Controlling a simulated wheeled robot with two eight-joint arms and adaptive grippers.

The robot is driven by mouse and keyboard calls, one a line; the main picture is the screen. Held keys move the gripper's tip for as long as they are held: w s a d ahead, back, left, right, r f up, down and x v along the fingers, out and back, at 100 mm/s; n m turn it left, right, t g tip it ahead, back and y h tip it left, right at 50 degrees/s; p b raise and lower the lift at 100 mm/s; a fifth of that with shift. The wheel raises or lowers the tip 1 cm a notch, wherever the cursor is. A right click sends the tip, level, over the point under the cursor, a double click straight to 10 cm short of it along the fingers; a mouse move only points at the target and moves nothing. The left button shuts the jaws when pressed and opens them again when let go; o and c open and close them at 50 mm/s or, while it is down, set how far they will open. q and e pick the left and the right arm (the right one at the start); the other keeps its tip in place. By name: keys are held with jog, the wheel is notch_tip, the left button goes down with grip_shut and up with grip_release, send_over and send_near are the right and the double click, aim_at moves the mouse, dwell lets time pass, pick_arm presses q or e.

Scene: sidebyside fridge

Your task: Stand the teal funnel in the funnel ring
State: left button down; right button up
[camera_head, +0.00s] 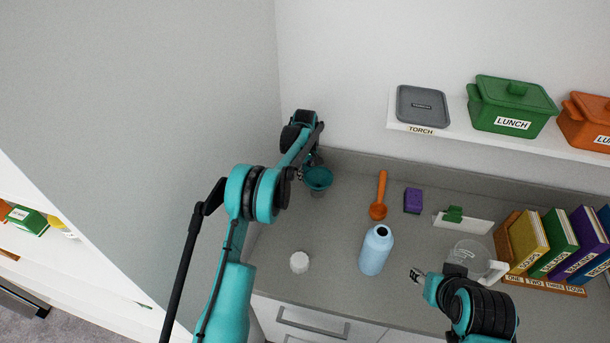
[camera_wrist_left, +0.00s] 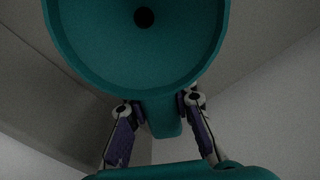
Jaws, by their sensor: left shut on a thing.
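The teal funnel (camera_head: 319,178) is near the back left corner of the counter in the head view. In the left wrist view its bowl (camera_wrist_left: 90,45) faces the camera, with a dark hole in the middle. My left gripper (camera_head: 301,173) is shut on the funnel; in the wrist view its two fingers (camera_wrist_left: 163,107) close on the funnel's tab from both sides. I cannot make out the funnel ring, nor tell whether the funnel touches anything below. My right gripper (camera_head: 416,275) is over the front of the counter, small and partly hidden.
A light blue bottle (camera_head: 376,251), a white round piece (camera_head: 299,262), an orange spoon (camera_head: 379,200) and a purple block (camera_head: 412,201) are on the counter. A clear jug (camera_head: 467,254) and books (camera_head: 526,243) are at right. A wall (camera_head: 150,80) borders the left; a shelf (camera_head: 455,132) hangs above.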

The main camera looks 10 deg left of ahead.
pick_arm(q)
jog(key=c, duration=1.2)
grip_release()
notch_tip(320, 180, up, 12)
